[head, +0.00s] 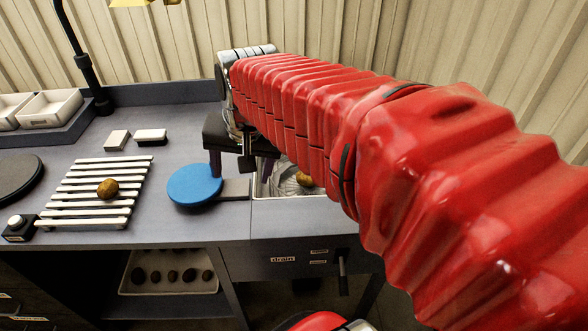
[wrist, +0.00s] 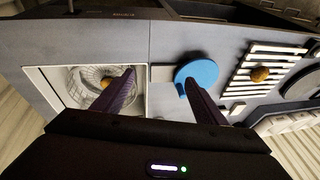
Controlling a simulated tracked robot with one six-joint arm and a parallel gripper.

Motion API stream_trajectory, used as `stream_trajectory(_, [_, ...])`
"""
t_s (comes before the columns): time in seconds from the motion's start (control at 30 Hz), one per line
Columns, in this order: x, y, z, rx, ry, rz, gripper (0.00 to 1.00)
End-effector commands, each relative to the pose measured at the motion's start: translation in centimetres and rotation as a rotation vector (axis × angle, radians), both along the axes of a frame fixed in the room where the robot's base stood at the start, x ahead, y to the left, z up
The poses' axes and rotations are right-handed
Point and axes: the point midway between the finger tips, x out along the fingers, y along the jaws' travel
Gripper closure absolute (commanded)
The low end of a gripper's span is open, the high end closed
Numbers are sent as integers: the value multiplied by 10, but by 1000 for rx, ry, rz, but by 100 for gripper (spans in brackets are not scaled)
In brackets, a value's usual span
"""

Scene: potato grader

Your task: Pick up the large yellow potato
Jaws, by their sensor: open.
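A yellow-brown potato (head: 107,188) lies on the white slatted rack (head: 90,211) at the left; it also shows in the wrist view (wrist: 260,74). A second yellowish potato (head: 305,180) sits in a wire basket in the basin, partly hidden by my arm; the wrist view shows it too (wrist: 106,82). I cannot tell for sure which is the large yellow one. My gripper (head: 239,172) is open and empty above the counter, between the blue disc and the basin. In the wrist view its fingers (wrist: 159,76) stand wide apart, one overlapping the basin.
A blue round disc (head: 194,185) lies beside the basin (head: 290,190). White trays (head: 48,108) and a lamp post (head: 90,75) stand at the back left. A shelf tray (head: 170,285) below holds several dark potatoes.

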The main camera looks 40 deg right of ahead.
Motion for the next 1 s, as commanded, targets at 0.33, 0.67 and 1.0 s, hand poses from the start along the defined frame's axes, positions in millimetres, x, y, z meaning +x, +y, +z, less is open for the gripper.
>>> stream_trajectory(0.33, [61,-69,-16,143,72,-416,34])
stream_trajectory(0.67, [105,-147,-50,268,130,-817,34])
stream_trajectory(1.0, [130,-237,-106,386,189,-1235,34])
